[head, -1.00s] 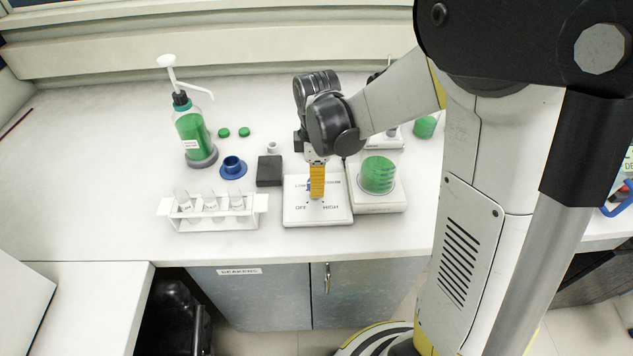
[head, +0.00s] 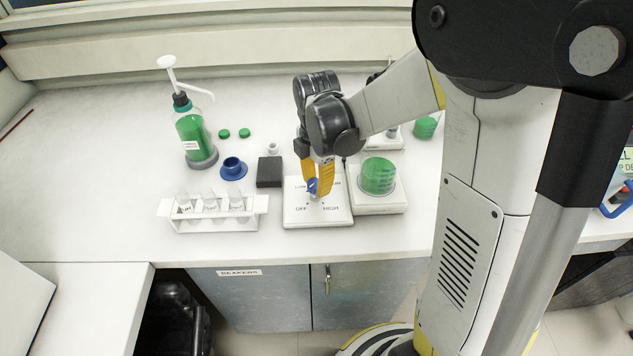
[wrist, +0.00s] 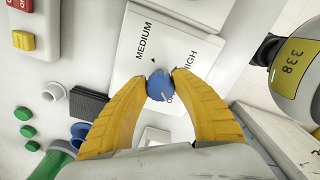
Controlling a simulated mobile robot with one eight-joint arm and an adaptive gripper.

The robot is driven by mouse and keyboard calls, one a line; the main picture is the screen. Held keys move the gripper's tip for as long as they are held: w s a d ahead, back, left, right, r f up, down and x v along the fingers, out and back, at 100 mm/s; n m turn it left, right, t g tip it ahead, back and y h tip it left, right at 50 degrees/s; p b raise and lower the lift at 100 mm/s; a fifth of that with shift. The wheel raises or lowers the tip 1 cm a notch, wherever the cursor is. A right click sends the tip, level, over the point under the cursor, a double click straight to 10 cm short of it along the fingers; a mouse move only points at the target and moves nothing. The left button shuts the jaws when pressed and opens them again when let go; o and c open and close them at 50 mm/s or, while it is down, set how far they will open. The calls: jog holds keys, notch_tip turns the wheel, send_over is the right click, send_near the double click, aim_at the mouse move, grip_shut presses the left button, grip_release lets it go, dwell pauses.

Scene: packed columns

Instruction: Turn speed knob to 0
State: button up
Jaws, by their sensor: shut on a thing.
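The speed knob (wrist: 161,85) is a small blue knob on a white panel (wrist: 185,40). The panel's printed words MEDIUM and HIGH show in the wrist view, with another label partly hidden beside the knob. In the head view the panel (head: 333,217) lies flat on the bench with OFF and HIGH readable at its front, and the knob (head: 312,185) shows between the yellow fingers. My gripper (wrist: 161,80) is above the panel with its two yellow fingertips on opposite sides of the knob, shut on it. Exactly where the knob points is unclear.
A white device with a stack of green dishes (head: 377,175) stands right beside the panel. A dark block (head: 269,171), a blue flanged piece (head: 233,168) and a tube rack (head: 180,224) are to the left. A green pump bottle (head: 192,135) stands farther back. The left bench is clear.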

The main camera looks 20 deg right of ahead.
aim_at(317, 182)
dwell(0.3)
jog(key=o, duration=1.2)
notch_tip(317, 182, up, 12)
